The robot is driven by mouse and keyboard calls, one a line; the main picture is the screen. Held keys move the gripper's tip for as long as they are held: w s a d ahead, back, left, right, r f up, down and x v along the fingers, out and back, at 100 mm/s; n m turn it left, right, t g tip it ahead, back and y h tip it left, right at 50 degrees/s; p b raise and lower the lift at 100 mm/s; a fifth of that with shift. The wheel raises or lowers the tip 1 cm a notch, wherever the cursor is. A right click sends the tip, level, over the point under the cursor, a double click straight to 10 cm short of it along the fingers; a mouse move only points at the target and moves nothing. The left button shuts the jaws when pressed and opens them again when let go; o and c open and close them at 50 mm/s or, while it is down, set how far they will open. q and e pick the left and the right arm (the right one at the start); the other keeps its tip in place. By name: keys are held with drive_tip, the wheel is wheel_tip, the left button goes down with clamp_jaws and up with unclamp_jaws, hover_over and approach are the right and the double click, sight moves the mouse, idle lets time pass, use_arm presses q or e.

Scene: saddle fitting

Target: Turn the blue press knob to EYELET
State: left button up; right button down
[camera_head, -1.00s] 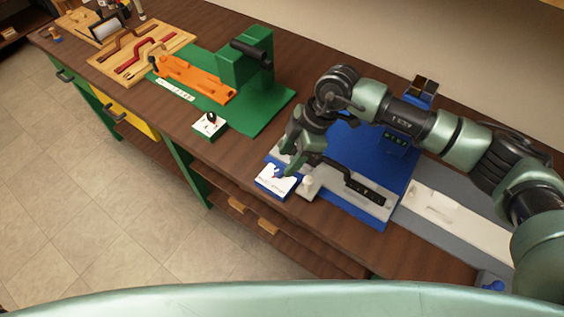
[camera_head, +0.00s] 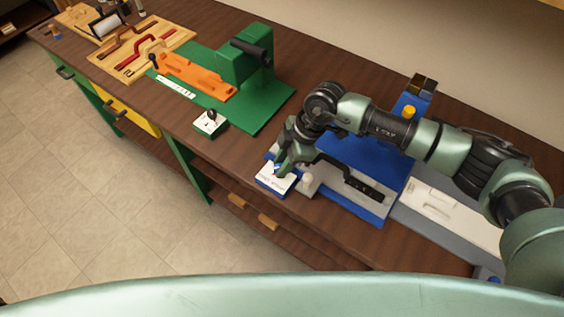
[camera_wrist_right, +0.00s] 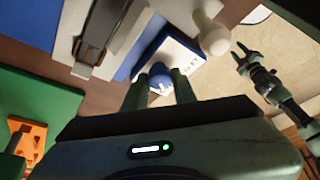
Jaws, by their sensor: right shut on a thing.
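The blue press knob (camera_wrist_right: 157,77) sits on a white-topped dial box (camera_head: 276,179) at the front edge of the blue press. My right gripper (camera_wrist_right: 160,83) is shut on the knob, with a finger on each side of it. In the head view my right gripper (camera_head: 279,170) reaches down over the box and hides most of the knob. Printing shows on the white dial face, but I cannot read it or tell which mark the knob points to. My left gripper (camera_wrist_right: 247,57) shows small at the right of the right wrist view; its finger gap is unclear.
The blue press base (camera_head: 372,212) carries a black handle (camera_head: 345,174). A pale round-topped post (camera_head: 306,180) stands close beside the dial box. A green press (camera_head: 245,68) with its own dial box (camera_head: 210,122) is to the left. Wooden bench top lies between.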

drive_tip(key=n+b, duration=0.1)
drive_tip(key=n+g+b, duration=0.1)
drive_tip(key=n, duration=0.1)
drive_tip(key=shift+w+f, duration=0.1)
drive_tip(key=shift+w, duration=0.1)
drive_tip(key=n+b, duration=0.2)
drive_tip(key=n+g+h+b, duration=0.1)
drive_tip(key=n+b, duration=0.1)
drive_tip(key=shift+w+a+h, duration=0.1)
drive_tip(key=shift+a+h, duration=0.05)
drive_tip(key=shift+h, duration=0.15)
drive_tip(key=n+g+h+b, duration=0.1)
drive_tip(key=n+b, duration=0.2)
drive_tip(key=n, duration=0.1)
drive_tip(key=shift+a, duration=0.1)
drive_tip(key=shift+n+g+h+b, duration=0.3)
drive_tip(key=shift+n+h+b, duration=0.3)
drive_tip(key=shift+n+b, duration=0.85)
drive_tip(key=shift+r, duration=0.2)
drive_tip(key=c, duration=1.1)
unclamp_jaws()
drive_tip(key=shift+c, duration=0.2)
